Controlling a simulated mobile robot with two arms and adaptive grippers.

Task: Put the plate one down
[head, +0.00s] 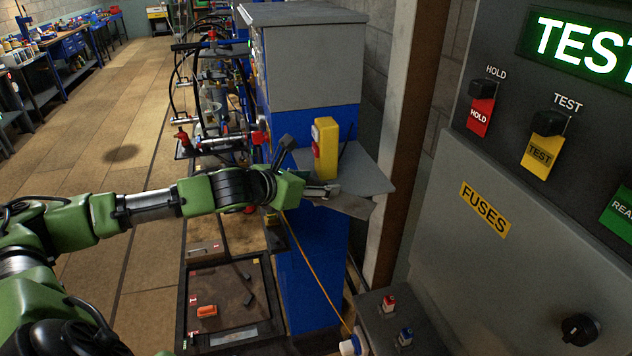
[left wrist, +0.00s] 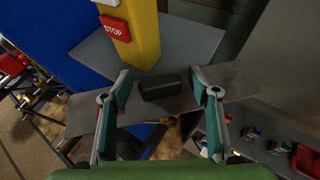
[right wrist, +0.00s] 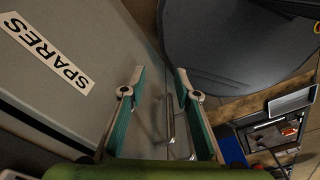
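A flat grey plate (left wrist: 215,82) with a dark block (left wrist: 163,87) on its middle lies below my left gripper (left wrist: 160,78) in the left wrist view. In the head view the plate (head: 350,205) shows at the front edge of the blue-and-grey machine's grey shelf (head: 365,172). My left gripper (head: 322,190) is open. Its fingers stand on either side of the dark block, with gaps visible between. I cannot tell whether the plate rests on the shelf. My right gripper (right wrist: 160,72) is open and empty, and is outside the head view.
A yellow post with a red STOP button (left wrist: 115,32) rises behind the plate. A grey FUSES cabinet (head: 520,260) stands at the right. A dark tray (head: 230,300) with small parts lies low at the left. A SPARES panel (right wrist: 50,60) is beside my right gripper.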

